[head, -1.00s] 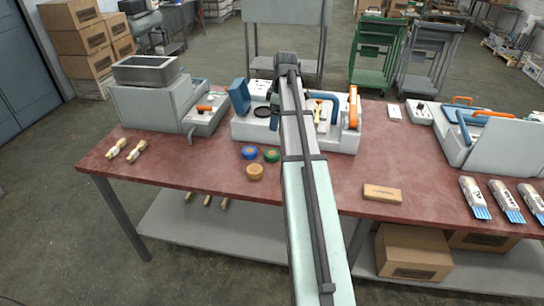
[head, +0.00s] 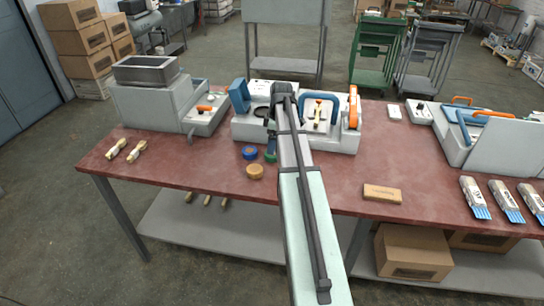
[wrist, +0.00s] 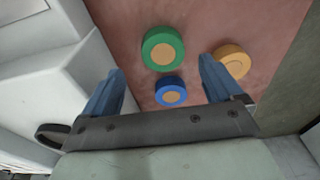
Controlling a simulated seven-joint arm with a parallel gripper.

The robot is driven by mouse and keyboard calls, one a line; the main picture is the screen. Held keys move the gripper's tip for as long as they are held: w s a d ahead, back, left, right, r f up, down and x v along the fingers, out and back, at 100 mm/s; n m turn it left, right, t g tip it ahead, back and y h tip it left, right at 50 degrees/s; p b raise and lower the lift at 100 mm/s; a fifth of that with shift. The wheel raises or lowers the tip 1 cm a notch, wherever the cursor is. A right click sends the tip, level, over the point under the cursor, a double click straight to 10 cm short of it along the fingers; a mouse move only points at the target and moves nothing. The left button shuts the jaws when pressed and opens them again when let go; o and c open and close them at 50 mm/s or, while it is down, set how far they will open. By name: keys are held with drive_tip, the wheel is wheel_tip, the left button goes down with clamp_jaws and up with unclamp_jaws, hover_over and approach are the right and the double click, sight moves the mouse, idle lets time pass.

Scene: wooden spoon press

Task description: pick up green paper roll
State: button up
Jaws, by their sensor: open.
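The green paper roll (head: 271,158) stands on the red table and is partly hidden behind my arm in the head view. In the wrist view the green roll (wrist: 151,56) shows whole, with a tan core, just beyond my open fingers and between their lines. My gripper (wrist: 161,70) is open and empty, with its two blue fingers spread. In the head view my gripper (head: 271,146) is close to the green roll, seemingly above or just behind it; the exact height cannot be told.
A blue roll (head: 249,152) and a tan roll (head: 255,172) stand close to the green one. A white press machine (head: 340,139) is behind them. A tan block (head: 382,193) lies on the right, and two wooden-handled tools (head: 126,150) lie on the left. The table's front is mostly clear.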

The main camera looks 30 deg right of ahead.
drive_tip(key=f, duration=0.4)
drive_tip(key=shift+a+f, duration=0.35)
drive_tip(key=shift+f, duration=0.05)
drive_tip(key=c, duration=1.1)
drive_tip(key=shift+c, duration=0.2)
drive_tip(key=shift+r, duration=0.15)
